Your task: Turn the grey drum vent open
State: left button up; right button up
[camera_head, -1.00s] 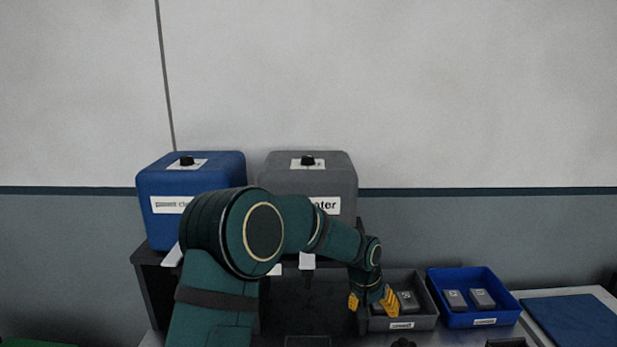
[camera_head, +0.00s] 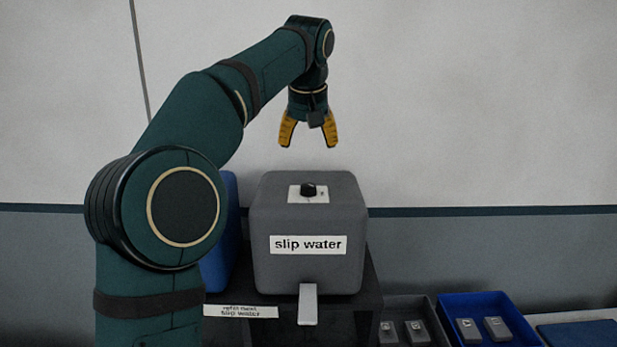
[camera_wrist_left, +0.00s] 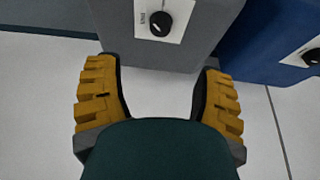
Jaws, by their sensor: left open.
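The grey drum (camera_head: 305,260), labelled "slip water", stands on a dark stand. Its vent, a black knob (camera_head: 309,190) on a white plate, is on top. In the left wrist view the knob (camera_wrist_left: 154,23) shows near the top edge, beyond the fingertips, with a pale pointer line on it. My left gripper (camera_head: 309,143) is open and empty, pointing down above the knob and clear of it. Its yellow fingers show spread apart in the left wrist view (camera_wrist_left: 158,80). My right gripper is not in view.
A blue drum (camera_head: 228,235) stands left of the grey one, mostly hidden by my left arm; its knob (camera_wrist_left: 312,56) shows in the wrist view. A grey bin (camera_head: 440,325) and a blue bin (camera_head: 500,300) hold small grey blocks at lower right. A blue panel (camera_head: 580,337) lies beyond.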

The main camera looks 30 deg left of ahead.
aim_at(308, 185)
pick_arm(q)
jog(key=b+x, duration=0.1)
jog(key=x, duration=1.2)
jog(key=shift+a+f+b, duration=0.1)
jog(key=shift+f+b, duration=0.05)
jog(key=shift+b, duration=0.2)
grip_shut()
